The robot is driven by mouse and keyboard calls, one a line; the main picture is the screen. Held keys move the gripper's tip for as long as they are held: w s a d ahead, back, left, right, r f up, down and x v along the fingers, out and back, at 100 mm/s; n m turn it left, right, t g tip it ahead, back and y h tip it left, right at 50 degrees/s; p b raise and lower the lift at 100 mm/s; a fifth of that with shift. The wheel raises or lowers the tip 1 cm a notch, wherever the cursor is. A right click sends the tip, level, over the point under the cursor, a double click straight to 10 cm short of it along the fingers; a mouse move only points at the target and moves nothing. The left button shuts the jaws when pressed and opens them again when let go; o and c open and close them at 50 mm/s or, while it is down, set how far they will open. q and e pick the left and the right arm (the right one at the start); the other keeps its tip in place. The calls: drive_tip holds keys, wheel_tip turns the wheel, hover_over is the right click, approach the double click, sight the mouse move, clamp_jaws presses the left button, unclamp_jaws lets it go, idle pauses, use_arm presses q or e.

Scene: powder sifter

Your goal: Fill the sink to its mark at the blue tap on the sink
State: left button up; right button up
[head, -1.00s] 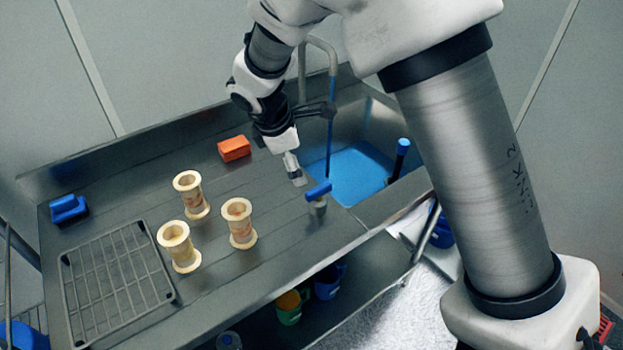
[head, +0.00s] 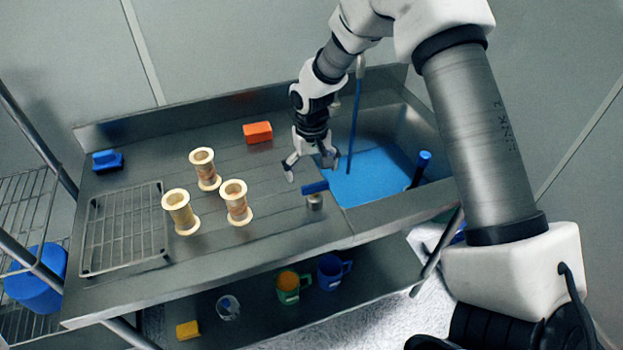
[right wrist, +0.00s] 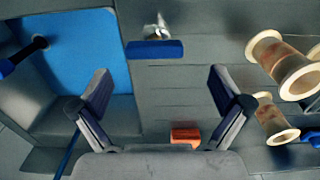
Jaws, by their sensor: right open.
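The blue tap (head: 315,187) is a blue bar handle on a short metal body at the sink's near left edge. Its handle (right wrist: 155,50) also shows in the right wrist view, ahead of the fingers. My right gripper (head: 311,167) is open and empty, just above and behind the tap handle, apparently apart from it. The sink (head: 402,112) holds a flat blue surface of water (head: 370,178). A thin blue stream (head: 355,125) runs from the spout (head: 361,66) down to it. I cannot make out a fill mark. My left gripper is out of view.
A black post with a blue top (head: 418,168) stands in the sink. Several cream spools, one of them here (head: 236,204), stand left of the tap. An orange block (head: 257,132), a wire rack (head: 124,230) and a blue block (head: 107,161) lie on the counter.

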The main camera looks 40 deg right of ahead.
sight(315, 185)
drive_tip(key=f, duration=0.3)
drive_tip(key=s+d+f, duration=0.1)
drive_tip(key=shift+f+p, duration=0.15)
drive_tip(key=shift+p, duration=0.25)
drive_tip(key=shift+w+a, duration=0.2)
drive_tip(key=shift+w, duration=0.05)
drive_tip(key=c, duration=0.5)
drive_tip(key=shift+s, duration=0.1)
drive_tip(key=c, duration=0.7)
drive_tip(key=shift+o, duration=0.2)
drive_tip(key=shift+n, duration=0.5)
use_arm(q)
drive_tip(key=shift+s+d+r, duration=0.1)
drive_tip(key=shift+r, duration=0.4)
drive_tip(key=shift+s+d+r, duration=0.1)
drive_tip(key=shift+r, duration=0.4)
use_arm(e)
drive_tip(key=shift+n, duration=0.3)
